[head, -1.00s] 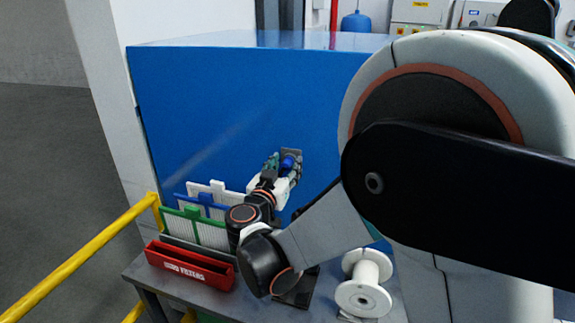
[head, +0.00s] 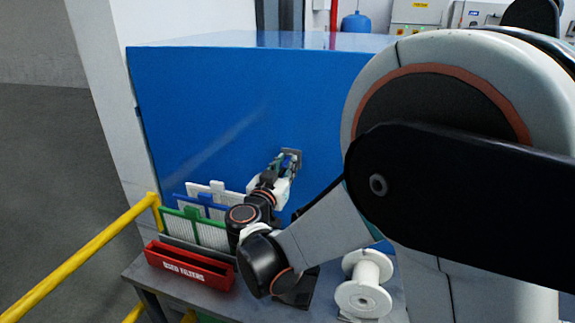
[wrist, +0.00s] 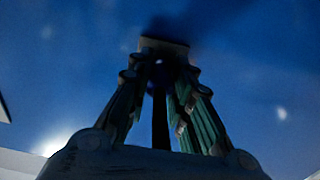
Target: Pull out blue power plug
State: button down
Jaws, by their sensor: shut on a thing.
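The blue power plug (wrist: 160,74) is a dark blue shape between my fingertips in the dim wrist view. In the head view my fingers hide most of it. It sits in front of a small grey socket plate (head: 296,153) on the front of the big blue cabinet (head: 215,105). The plate also shows in the wrist view (wrist: 165,43). My gripper (head: 289,160) is shut on the plug, with its fingers on both sides of it, close to the plate. Whether the plug is fully seated in the socket cannot be told.
A grey table (head: 215,302) stands below the cabinet. On it are a red filter box (head: 188,266), several upright filter panels (head: 197,229) left of my arm, and a white spool (head: 364,284) to the right. A yellow rail (head: 85,259) runs at the left.

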aim_at(284, 169)
jog(key=shift+s, duration=0.1)
jog(key=shift+b+v, duration=0.3)
jog(key=shift+v, duration=2.65)
